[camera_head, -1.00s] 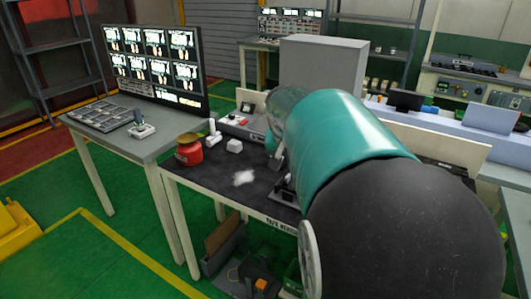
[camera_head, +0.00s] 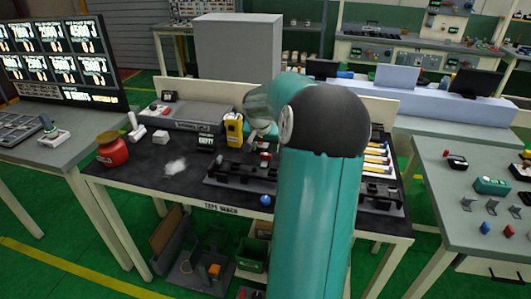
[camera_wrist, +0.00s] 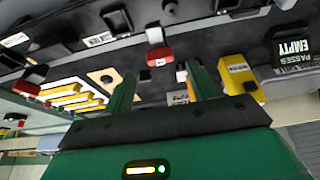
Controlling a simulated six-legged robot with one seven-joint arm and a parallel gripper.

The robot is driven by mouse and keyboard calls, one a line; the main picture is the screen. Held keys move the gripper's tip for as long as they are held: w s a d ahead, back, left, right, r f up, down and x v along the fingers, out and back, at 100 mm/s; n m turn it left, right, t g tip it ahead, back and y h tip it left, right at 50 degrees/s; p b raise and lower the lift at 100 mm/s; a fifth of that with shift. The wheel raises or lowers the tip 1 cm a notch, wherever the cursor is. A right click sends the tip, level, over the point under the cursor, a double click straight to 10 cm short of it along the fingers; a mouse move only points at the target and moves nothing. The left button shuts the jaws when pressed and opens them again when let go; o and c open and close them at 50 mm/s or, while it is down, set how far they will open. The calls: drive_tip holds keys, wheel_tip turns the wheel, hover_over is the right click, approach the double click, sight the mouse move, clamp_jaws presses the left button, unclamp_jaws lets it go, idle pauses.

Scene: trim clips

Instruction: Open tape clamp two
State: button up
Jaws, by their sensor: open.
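My gripper (camera_wrist: 162,82) shows in the wrist view with its two green fingers apart and nothing seen between the tips. A red block with a small pale label (camera_wrist: 158,56) lies just beyond the fingertips, apart from them. Dark fixtures with upright black blocks (camera_wrist: 118,22) line the bench in that view, which appears upside down. In the head view the dark fixture (camera_head: 226,175) sits on the bench, left of my arm, with a small red part (camera_head: 265,156) near it. My arm hides part of the bench there. I cannot tell which part is clamp two.
A yellow device (camera_head: 233,130) stands at the back of the black-topped bench (camera_head: 145,188); it also shows in the wrist view (camera_wrist: 238,74). A red pot (camera_head: 112,152) is at the left. Yellow-and-white strips (camera_head: 376,160) lie right of my arm. The bench's front left is mostly clear.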

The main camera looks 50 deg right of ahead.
sight(266, 154)
drive_tip(key=x, duration=0.4)
drive_tip(key=shift+f, duration=0.15)
drive_tip(key=c, duration=1)
